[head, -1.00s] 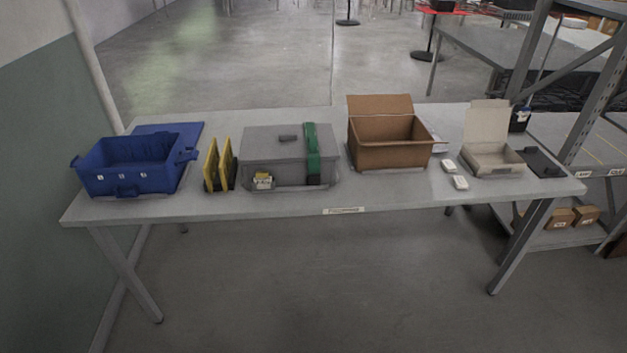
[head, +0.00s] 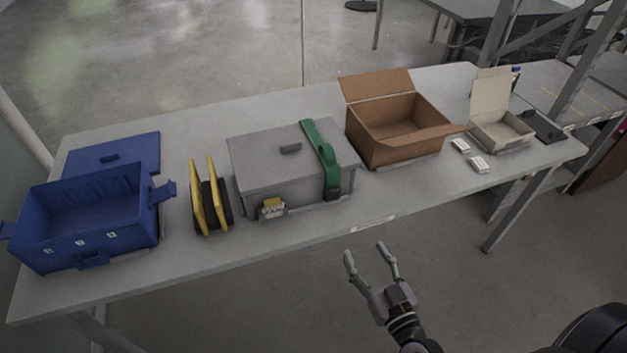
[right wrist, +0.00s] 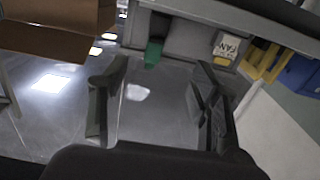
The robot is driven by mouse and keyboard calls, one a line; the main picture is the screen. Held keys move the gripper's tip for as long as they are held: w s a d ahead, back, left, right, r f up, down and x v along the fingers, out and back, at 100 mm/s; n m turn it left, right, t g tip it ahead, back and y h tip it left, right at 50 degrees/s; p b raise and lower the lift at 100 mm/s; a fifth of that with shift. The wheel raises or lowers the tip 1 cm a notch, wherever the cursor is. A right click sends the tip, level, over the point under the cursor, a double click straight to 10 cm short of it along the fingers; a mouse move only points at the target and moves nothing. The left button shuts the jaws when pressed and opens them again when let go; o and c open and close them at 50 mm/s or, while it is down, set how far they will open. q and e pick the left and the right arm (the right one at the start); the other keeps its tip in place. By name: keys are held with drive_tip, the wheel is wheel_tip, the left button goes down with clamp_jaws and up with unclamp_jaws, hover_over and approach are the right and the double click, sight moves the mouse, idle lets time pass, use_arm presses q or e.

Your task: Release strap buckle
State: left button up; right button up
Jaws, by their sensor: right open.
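A green strap (head: 318,148) runs over the right part of the lid of a grey box (head: 262,165) and down its front. A dark buckle (head: 333,193) sits at the strap's lower front end. My right gripper (head: 369,250) is open and empty, in front of the table edge, apart from the strap and to its lower right. In the right wrist view the green strap (right wrist: 153,53) shows beyond the spread fingers (right wrist: 160,100), near the grey box. A yellow and white tag (head: 272,208) is on the box's front. My left gripper is not in view.
On the grey table (head: 300,236), a blue crate (head: 75,225) and yellow panels (head: 203,197) stand left of the box. An open cardboard box (head: 392,135), small white items (head: 480,164) and a pale open box (head: 500,130) stand to its right.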

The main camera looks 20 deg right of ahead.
drive_tip(key=r, duration=0.1)
approach(336, 192)
drive_tip(key=w, duration=0.7)
drive_tip(key=shift+a+f+p, duration=0.15)
drive_tip(key=shift+f+p, duration=0.05)
drive_tip(key=shift+p, duration=0.2)
drive_tip(key=shift+w, duration=0.7)
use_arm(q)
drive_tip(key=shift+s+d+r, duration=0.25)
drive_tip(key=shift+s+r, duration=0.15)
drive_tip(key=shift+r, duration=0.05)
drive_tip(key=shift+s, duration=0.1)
